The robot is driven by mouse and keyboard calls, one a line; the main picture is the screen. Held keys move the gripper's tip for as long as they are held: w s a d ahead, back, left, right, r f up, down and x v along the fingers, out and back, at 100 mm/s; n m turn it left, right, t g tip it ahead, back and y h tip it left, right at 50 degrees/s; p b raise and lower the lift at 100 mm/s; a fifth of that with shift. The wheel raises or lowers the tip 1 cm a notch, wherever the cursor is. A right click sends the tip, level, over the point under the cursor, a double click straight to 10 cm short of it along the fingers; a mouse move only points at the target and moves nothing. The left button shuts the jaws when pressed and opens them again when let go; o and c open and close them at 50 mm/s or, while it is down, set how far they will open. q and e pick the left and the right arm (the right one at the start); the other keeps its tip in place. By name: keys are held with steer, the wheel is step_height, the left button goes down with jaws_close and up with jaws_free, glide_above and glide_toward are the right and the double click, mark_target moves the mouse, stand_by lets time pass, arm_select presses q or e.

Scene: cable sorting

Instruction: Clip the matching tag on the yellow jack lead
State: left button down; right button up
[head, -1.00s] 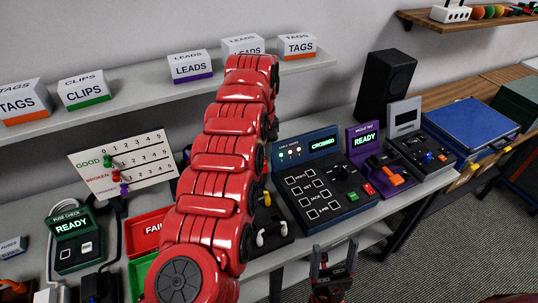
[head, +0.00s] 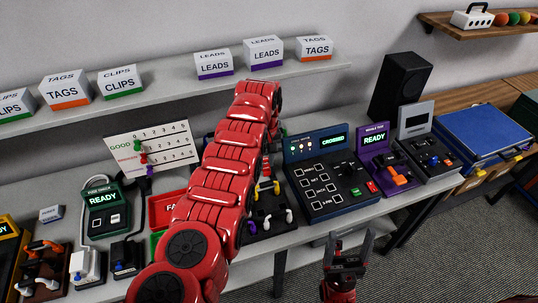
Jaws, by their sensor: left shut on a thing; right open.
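My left arm's red links cross the middle of the head view and fold down at the top. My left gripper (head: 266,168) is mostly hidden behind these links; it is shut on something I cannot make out. Just below it, a dark rack (head: 277,224) holds plugs: a yellow one (head: 268,188), which may belong to the yellow jack lead, with white and purple ones. I cannot see whether it bears a tag. Boxes marked TAGS stand on the shelf, one at left (head: 66,88) and one at right (head: 314,48), both orange-banded. My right gripper (head: 348,250) is open and empty before the bench edge.
A blue cable tester (head: 328,188) reads CROSSED. A purple tag unit (head: 374,140) reads READY, beside a grey unit (head: 428,155). A fuse checker (head: 104,207) reading READY, a pegged score board (head: 152,147) and a red tray (head: 165,208) are on the left. Floor right of the bench is clear.

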mark_target(266, 169)
arm_select(q)
steer(key=shift+s+f+b, duration=0.15)
steer(key=shift+f+b, duration=0.45)
steer(key=shift+f, duration=0.2)
steer(key=shift+f+b, duration=1.2)
steer(key=shift+f, duration=0.4)
steer(key=shift+f, duration=0.25)
steer(key=shift+f+b, duration=0.3)
steer(key=shift+b, duration=0.15)
steer(key=shift+f+b, duration=0.45)
steer(key=shift+b, duration=0.05)
stand_by(0.7)
steer(key=shift+c, duration=0.2)
jaws_free()
stand_by(0.5)
steer(key=shift+r, duration=0.1)
